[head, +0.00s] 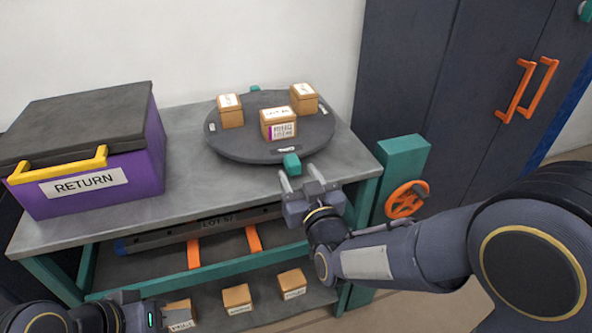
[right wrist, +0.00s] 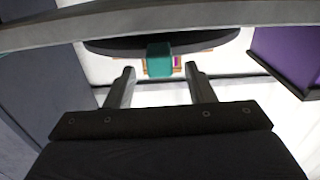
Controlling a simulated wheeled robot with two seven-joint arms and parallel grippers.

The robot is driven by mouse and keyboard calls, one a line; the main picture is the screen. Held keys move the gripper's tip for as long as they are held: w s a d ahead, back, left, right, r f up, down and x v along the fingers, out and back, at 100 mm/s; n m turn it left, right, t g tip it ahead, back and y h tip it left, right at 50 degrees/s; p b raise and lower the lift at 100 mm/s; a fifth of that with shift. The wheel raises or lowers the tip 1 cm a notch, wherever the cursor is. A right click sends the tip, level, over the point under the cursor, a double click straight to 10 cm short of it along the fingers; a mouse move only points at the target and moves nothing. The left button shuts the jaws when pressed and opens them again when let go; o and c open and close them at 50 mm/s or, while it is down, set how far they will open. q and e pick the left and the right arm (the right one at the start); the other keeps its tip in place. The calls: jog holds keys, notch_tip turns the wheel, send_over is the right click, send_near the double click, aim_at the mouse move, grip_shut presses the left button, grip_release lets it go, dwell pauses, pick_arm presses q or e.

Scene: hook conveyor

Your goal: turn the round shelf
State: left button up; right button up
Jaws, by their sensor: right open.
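The round shelf (head: 252,146) is a dark grey disc on top of the workbench, bearing three small labelled boxes (head: 279,124). A teal knob (head: 292,163) stands at its front rim, and another teal knob (head: 254,88) shows at its back rim. My right gripper (head: 298,173) is open just in front of the front knob. In the right wrist view the teal knob (right wrist: 160,60) appears between and beyond the two fingertips (right wrist: 160,74), with no visible contact. My left gripper (head: 130,299) is low at the bottom left, its jaws unclear.
A purple RETURN bin (head: 95,187) with a yellow handle stands left on the workbench (head: 195,192). Small boxes (head: 237,297) sit on the lower shelf. A teal post (head: 402,160) with an orange handwheel (head: 406,199) is at right, before a dark cabinet (head: 415,60).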

jog(key=shift+x, duration=1.4)
grip_shut()
